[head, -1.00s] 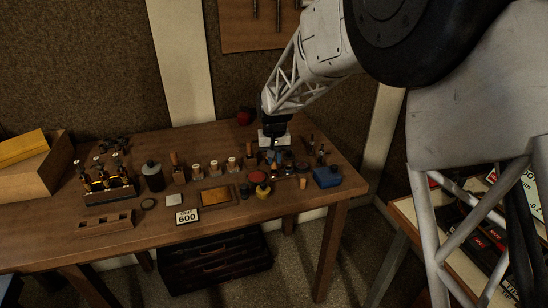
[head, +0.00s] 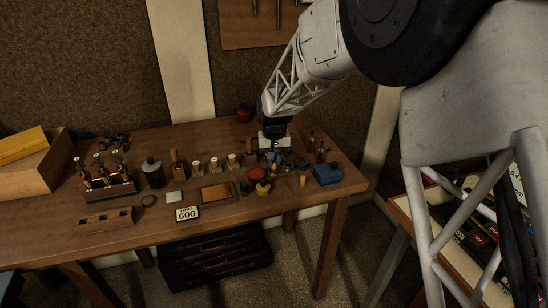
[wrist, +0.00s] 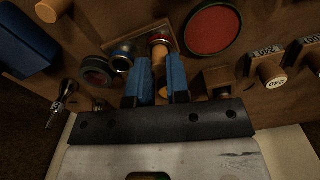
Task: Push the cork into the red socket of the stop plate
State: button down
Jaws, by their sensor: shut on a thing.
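My gripper (wrist: 157,75) has blue fingers, shut on a tan cork (wrist: 159,56) that shows between them in the wrist view. The cork's far end is at or just in front of the red-ringed socket (wrist: 160,38) of the stop plate (wrist: 145,33). I cannot tell whether it has entered the socket. A blue-ringed socket (wrist: 122,56) lies to the left of the red one. In the head view my gripper (head: 275,155) is low over the right part of the bench, and the cork and plate are too small to make out there.
A round red-faced container (wrist: 212,30) stands close right of the plate. A blue box (head: 327,174) and another cork-coloured cylinder (head: 303,181) stand to the right in the head view. Wooden-handled pieces (head: 214,164) stand left of the gripper. The bench's front left is clearer.

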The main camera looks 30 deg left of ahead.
jog(key=shift+f, duration=0.6)
jog(key=c, duration=0.7)
grip_release()
jog(key=shift+r, duration=0.15)
jog(key=shift+r, duration=3.3)
